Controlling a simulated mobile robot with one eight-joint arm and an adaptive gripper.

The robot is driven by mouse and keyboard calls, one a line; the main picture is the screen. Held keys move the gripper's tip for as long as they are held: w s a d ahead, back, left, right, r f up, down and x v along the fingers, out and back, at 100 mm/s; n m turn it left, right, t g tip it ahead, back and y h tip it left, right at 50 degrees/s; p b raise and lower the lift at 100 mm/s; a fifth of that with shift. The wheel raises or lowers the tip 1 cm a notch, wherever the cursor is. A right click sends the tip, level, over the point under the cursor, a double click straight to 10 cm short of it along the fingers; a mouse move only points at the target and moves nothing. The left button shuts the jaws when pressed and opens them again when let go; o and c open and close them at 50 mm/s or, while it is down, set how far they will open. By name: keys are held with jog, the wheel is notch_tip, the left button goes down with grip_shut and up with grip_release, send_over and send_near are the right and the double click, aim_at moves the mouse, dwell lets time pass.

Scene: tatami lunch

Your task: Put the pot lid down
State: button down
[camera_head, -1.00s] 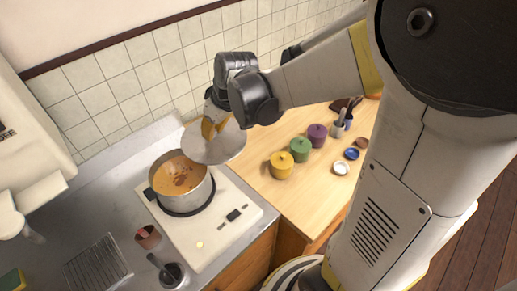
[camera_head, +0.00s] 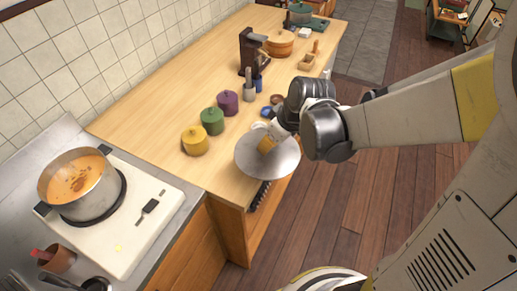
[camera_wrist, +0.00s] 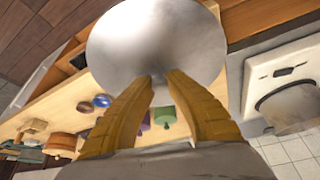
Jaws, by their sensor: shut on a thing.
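The pot lid (camera_head: 280,158) is a round, flat, silvery disc. My gripper (camera_head: 267,144) is shut on it from above and holds it at the front edge of the wooden counter (camera_head: 166,110), partly past that edge. In the wrist view the lid (camera_wrist: 156,38) lies beyond the two yellow fingers (camera_wrist: 165,82), which meet at its near side. The exact grip point is hard to make out. The open pot (camera_head: 88,196) of orange soup stands on the white stove plate (camera_head: 150,215) at the left. I cannot tell how high the lid is above the counter.
Yellow (camera_head: 195,141), green (camera_head: 212,121) and purple (camera_head: 228,102) lidded jars stand just behind the lid. A utensil holder (camera_head: 249,90), a dark stand (camera_head: 252,52) and a wooden tub (camera_head: 280,43) are farther back. The counter's left back part is bare.

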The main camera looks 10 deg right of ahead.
jog(key=shift+w+a+f, duration=0.1)
jog(key=shift+a+f, duration=0.1)
jog(key=shift+f, duration=0.2)
jog(key=w+a+f+b, duration=0.1)
jog(key=w+a+f, duration=0.1)
jog(key=a, duration=0.1)
jog(key=w+a+f+b, duration=0.1)
jog(key=a+f+b, duration=0.1)
jog(key=a, duration=0.1)
jog(key=w+a+f+b, duration=0.1)
jog(key=w+a+f, duration=0.1)
jog(key=a, duration=0.1)
jog(key=shift+w+a+f, duration=0.2)
jog(key=shift+w+a, duration=0.05)
jog(key=shift+w, duration=0.05)
jog(key=shift+f+b, duration=1.15)
jog(key=shift+f, duration=0.85)
jog(key=shift+f, duration=0.15)
jog(key=c, duration=1.6)
grip_release()
jog(key=shift+o, duration=0.7)
